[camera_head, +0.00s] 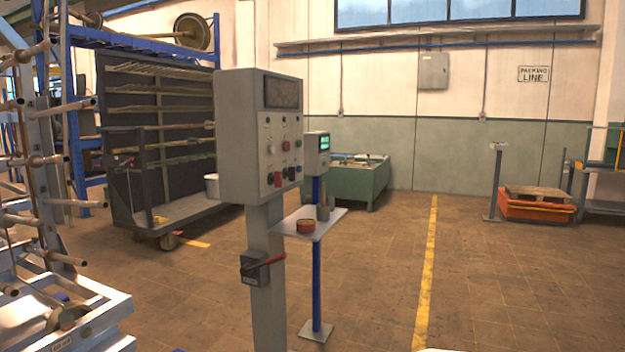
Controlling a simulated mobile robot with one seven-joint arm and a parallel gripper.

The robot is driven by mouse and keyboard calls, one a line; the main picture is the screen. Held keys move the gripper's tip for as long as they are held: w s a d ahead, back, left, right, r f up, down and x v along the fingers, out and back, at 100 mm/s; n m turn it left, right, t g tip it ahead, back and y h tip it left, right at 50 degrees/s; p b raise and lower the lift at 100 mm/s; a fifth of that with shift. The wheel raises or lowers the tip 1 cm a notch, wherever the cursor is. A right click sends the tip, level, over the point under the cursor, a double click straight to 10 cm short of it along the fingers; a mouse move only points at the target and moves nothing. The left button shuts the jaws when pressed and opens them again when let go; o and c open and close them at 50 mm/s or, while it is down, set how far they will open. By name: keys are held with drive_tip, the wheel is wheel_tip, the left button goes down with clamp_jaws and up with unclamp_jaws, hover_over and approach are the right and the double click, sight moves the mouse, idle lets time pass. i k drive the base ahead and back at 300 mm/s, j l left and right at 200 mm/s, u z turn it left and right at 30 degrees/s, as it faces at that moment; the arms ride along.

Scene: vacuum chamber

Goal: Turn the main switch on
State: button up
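A grey control box (245,140) stands on a grey post (266,315) near the middle of the head view. Its front has a dark display window (282,92) and several knobs and buttons, some red and some black. The picture does not label which of these is the main switch. My gripper is not in view.
A stand with a blue post (317,270) and a small shelf (325,217) is close behind the control post. A wheeled rack (150,150) is at left, with a metal frame (50,200) nearer.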

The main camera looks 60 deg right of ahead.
sight(275, 178)
drive_tip(key=z, duration=1.55)
drive_tip(key=i+l, duration=0.65)
drive_tip(key=l, duration=0.2)
drive_tip(key=i+l+u, duration=0.1)
drive_tip(key=i+l, duration=0.5)
drive_tip(key=l, duration=0.2)
drive_tip(key=i+l, duration=0.3)
drive_tip(key=l, duration=0.15)
drive_tip(key=i+l+u, duration=0.1)
drive_tip(key=i+l, duration=0.2)
drive_tip(key=l, duration=0.15)
drive_tip(key=i+l, duration=0.35)
drive_tip(key=i+j, duration=0.35)
